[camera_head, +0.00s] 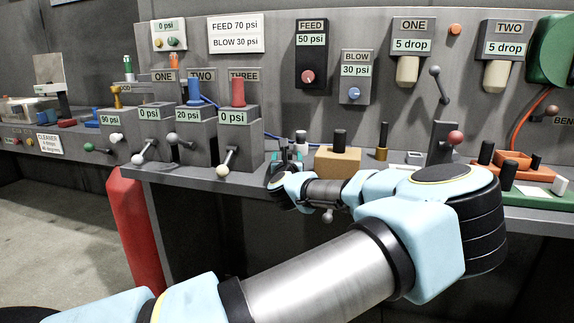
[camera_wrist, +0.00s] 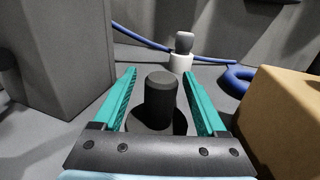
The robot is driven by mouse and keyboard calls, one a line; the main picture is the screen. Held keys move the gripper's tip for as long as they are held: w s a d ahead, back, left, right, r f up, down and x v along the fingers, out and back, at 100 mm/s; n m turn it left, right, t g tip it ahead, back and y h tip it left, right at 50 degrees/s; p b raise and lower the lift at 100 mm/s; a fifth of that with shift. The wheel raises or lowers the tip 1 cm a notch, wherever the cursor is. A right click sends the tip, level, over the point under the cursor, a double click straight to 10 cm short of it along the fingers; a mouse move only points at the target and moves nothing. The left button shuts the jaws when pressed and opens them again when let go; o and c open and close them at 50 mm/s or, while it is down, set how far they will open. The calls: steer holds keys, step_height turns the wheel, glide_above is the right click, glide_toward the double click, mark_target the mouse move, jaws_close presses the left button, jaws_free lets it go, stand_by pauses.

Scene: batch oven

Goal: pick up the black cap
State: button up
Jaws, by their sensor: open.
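A black cap (camera_wrist: 160,100), a short upright cylinder with a flat top, stands on the grey bench in the wrist view. A dark round shape shows around its foot; I cannot tell whether it is a base or shadow. My gripper (camera_wrist: 159,75) is open, with one teal finger on each side of the cap. Small gaps show between the fingers and the cap. In the head view my gripper (camera_head: 286,158) is low over the bench, and I cannot clearly make out the cap there.
A tan block (camera_wrist: 285,115) stands close on the right, with a black cylinder (camera_head: 340,138) on top in the head view. A grey box (camera_wrist: 55,60) is on the left. Behind are a white holder with a dark plug (camera_wrist: 183,45) and a blue hose (camera_wrist: 238,75).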

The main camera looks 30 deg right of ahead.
steer(key=shift+w+d, duration=0.3)
steer(key=shift+w, duration=0.2)
jaws_close()
stand_by(0.3)
